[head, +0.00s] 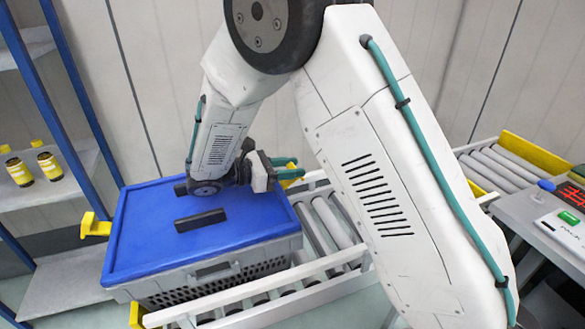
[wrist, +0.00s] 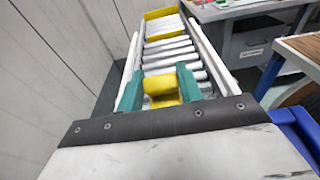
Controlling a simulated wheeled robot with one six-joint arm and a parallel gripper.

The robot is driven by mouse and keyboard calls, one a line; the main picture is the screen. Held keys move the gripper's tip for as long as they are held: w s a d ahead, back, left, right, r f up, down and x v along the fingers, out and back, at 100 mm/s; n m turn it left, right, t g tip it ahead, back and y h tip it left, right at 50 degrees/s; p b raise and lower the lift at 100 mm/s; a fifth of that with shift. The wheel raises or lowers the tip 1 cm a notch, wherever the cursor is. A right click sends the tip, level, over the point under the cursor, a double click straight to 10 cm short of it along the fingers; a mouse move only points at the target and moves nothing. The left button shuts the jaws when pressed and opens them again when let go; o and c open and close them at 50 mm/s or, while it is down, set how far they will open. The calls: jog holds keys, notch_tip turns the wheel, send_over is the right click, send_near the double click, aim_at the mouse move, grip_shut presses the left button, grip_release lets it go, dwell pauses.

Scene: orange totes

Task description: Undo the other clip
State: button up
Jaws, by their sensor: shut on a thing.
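A grey tote (head: 207,272) with a blue lid (head: 150,222) stands on the roller conveyor. A black handle bar (head: 200,220) lies across the lid's top. One yellow clip (head: 95,226) sticks out at the tote's left side. The other yellow clip (head: 291,181) is at its right side, mostly hidden behind my gripper (head: 287,168). In the wrist view, the teal fingers of my gripper (wrist: 159,87) are shut on this yellow clip (wrist: 163,94), one finger on each side. I cannot tell how far this clip is turned.
The roller conveyor (head: 330,222) runs beyond the tote, with a yellow end stop (head: 535,151). A blue-framed shelf (head: 60,180) with two yellow-capped bottles (head: 33,167) stands at the left. A bench with a control box (head: 562,226) is at the right.

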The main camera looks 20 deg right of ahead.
dwell(0.5)
jog(key=o, duration=1)
jog(key=a, duration=0.5)
jog(key=a+r, duration=0.1)
jog(key=a, duration=0.2)
jog(key=shift+d, duration=0.1)
